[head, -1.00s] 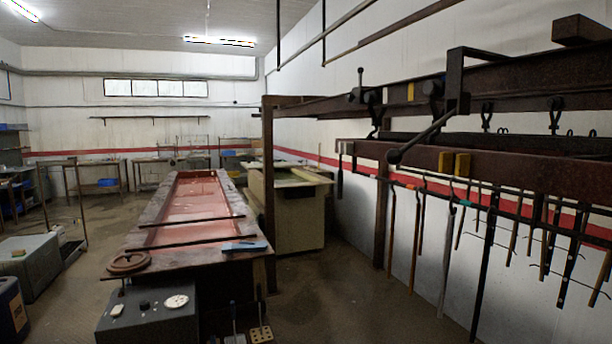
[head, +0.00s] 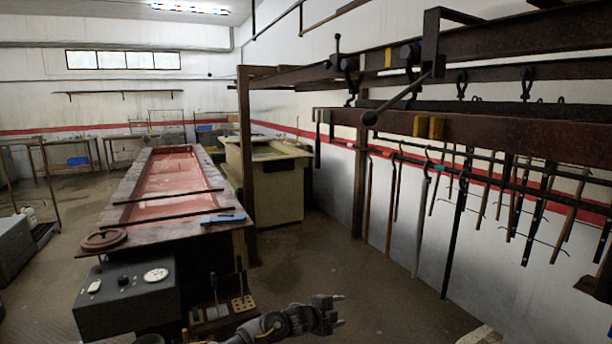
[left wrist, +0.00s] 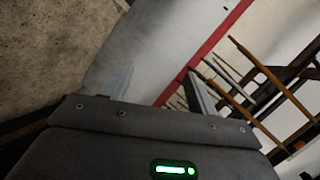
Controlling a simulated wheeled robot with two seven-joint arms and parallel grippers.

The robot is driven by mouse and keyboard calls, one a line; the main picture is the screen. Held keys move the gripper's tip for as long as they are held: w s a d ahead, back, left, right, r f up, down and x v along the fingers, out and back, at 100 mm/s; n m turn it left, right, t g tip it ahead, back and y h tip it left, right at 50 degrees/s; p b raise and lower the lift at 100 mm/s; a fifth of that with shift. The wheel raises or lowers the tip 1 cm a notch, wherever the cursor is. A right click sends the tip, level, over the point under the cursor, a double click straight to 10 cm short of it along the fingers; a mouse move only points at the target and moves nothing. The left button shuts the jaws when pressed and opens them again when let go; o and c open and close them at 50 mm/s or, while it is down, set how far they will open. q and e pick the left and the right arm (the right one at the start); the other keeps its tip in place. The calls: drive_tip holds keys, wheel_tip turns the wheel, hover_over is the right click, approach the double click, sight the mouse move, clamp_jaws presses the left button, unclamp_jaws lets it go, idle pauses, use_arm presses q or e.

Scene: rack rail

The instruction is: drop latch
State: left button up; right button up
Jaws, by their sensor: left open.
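A black lever with a round ball end (head: 370,118) slants down to the left from a dark bracket on the rusty overhead rail. I cannot tell whether this lever is the latch. A smaller upright handle (head: 337,45) stands to its left on the upper beam (head: 500,45). The lower rusty beam (head: 520,135) carries a yellow block (head: 436,128) close to the lever. My left gripper (head: 338,310) is open and empty, low over the floor and well below the rail. In the left wrist view one grey finger (left wrist: 201,95) shows with nothing against it. My right gripper is not in view.
Many rods and tools (head: 420,215) hang from hooks under the rail at the right. A long bench with a red trough (head: 165,180) stands at the left, with a grey control box (head: 125,300) before it. A pale tank (head: 275,190) stands behind. Floor between is clear.

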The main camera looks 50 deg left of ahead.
use_arm(q)
wheel_tip(320, 180, up, 38)
drive_tip(key=d+m+t+h+b, duration=0.1)
drive_tip(key=m+t+h, duration=0.1)
drive_tip(key=m, duration=0.4)
drive_tip(key=d+m+t+h, duration=0.1)
drive_tip(key=m+t, duration=0.2)
drive_tip(key=m, duration=0.2)
drive_tip(key=s+d+r+m+h, duration=0.1)
drive_tip(key=s+r+m, duration=0.25)
drive_tip(key=r, duration=0.35)
drive_tip(key=m+h+b, duration=0.1)
drive_tip(key=m+h, duration=0.1)
drive_tip(key=m, duration=0.9)
approach(362, 119)
drive_tip(key=shift+t, duration=0.4)
drive_tip(key=p+x, duration=0.2)
drive_tip(key=x, duration=0.1)
drive_tip(key=p+x, duration=0.6)
drive_tip(key=x, duration=0.1)
drive_tip(key=shift+d+f, duration=0.2)
drive_tip(key=shift+f, duration=0.2)
drive_tip(key=shift+p+x, duration=0.35)
drive_tip(key=shift+x, duration=0.5)
drive_tip(key=shift+a+f, duration=0.1)
